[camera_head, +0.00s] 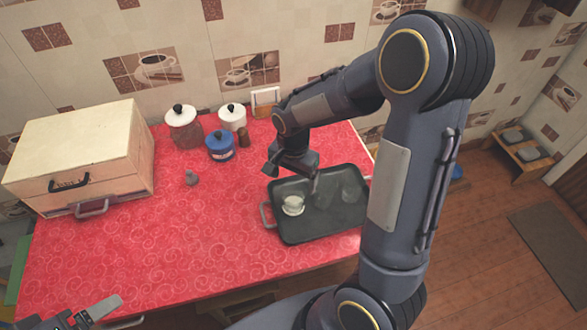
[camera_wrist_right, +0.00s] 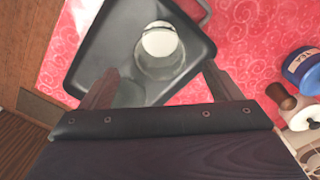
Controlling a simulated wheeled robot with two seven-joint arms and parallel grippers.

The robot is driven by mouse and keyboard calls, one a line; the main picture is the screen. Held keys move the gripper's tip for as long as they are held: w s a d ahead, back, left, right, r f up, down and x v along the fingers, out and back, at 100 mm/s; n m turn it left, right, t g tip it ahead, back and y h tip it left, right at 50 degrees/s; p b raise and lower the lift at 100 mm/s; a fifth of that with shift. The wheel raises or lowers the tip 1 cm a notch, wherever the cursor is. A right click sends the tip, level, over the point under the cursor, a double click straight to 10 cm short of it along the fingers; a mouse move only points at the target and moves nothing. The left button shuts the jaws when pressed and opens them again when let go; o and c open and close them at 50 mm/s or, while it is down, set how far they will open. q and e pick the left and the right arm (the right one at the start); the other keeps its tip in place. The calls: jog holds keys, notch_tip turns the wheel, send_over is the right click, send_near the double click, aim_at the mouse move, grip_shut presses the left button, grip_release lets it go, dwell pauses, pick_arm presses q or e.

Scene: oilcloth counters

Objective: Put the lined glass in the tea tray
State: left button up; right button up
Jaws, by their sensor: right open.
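The dark tea tray (camera_head: 290,236) lies on the red counter; it also shows in the right wrist view (camera_wrist_right: 95,58). A small white cup (camera_head: 293,205) stands in its left part and shows in the right wrist view (camera_wrist_right: 158,41). Faint clear glass shapes (camera_head: 352,190) show in the tray; I cannot make out lines on them. One clear glass (camera_wrist_right: 160,66) appears close to the cup. My right gripper (camera_wrist_right: 160,85) is open above the tray, with nothing seen gripped. My left gripper (camera_head: 92,314) is at the bottom left, partly cut off.
A wooden box (camera_head: 85,155) fills the counter's back left. The front left counter is clear.

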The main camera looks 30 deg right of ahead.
jog(key=s+a+r+n+t+y, duration=0.2)
jog(key=s+r+n, duration=0.3)
jog(key=s+r, duration=0.2)
jog(key=s+a+r+n+t+y, duration=0.1)
jog(key=s+r+n, duration=0.4)
jog(key=s, duration=0.5)
jog(key=a+r+t, duration=0.1)
jog(key=t, duration=0.1)
jog(key=shift+r+t+y, duration=0.3)
jog(key=shift+r+y, duration=0.05)
jog(key=shift+y, duration=0.05)
